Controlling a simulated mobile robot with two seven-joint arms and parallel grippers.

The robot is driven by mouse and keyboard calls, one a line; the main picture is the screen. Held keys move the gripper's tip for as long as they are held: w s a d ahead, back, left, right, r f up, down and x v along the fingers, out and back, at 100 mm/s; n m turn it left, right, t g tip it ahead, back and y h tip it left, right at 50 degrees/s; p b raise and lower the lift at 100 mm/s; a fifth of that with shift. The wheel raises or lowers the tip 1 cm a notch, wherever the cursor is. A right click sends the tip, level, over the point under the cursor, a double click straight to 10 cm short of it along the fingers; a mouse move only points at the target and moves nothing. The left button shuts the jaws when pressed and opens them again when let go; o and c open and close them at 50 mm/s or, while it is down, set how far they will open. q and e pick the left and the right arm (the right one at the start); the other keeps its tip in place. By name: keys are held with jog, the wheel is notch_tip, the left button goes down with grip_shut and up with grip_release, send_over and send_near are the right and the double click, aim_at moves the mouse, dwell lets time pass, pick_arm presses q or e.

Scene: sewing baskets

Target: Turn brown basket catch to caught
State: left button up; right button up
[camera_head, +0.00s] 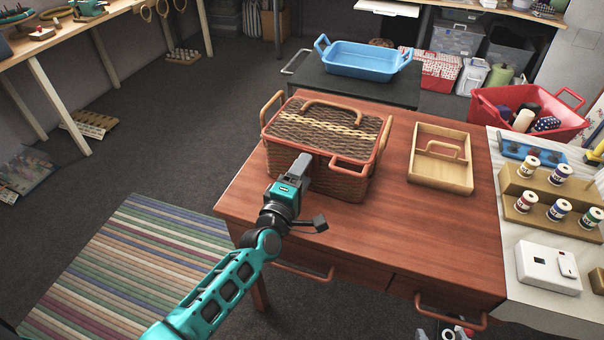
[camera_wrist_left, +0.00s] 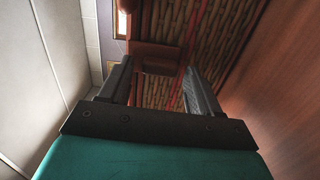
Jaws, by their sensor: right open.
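The brown wicker basket (camera_head: 330,184) stands on the red-brown table with its striped lid down. My left gripper (camera_head: 301,165) is at the front of the basket, near the rim. In the left wrist view the brown catch (camera_wrist_left: 158,58) shows on the basket front, just ahead of and between the fingertips. My left gripper (camera_wrist_left: 157,78) is open there, with a gap between its fingers. I cannot tell whether either finger touches the catch. In the head view the gripper hides the catch. My right gripper (camera_head: 434,333) shows only as fingertips at the bottom edge, open and apart.
A light wooden caddy (camera_head: 441,175) stands right of the basket on the table (camera_head: 400,235). A blue tray (camera_head: 364,62) is on a dark stand behind. A red bin (camera_head: 490,112) and spool racks (camera_head: 525,208) are at the right. The table's front right is clear.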

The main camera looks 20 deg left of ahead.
pick_arm(q)
jog(key=shift+o, duration=0.3)
jog(key=s+a, duration=0.1)
jog(key=s, duration=1.2)
jog(key=s+f+m+g, duration=0.7)
jog(key=s+f+m, duration=0.2)
jog(key=m, duration=1)
jog(key=shift+s+a+h, duration=0.15)
jog(key=shift+s+h, duration=0.25)
jog(key=shift+s, duration=0.2)
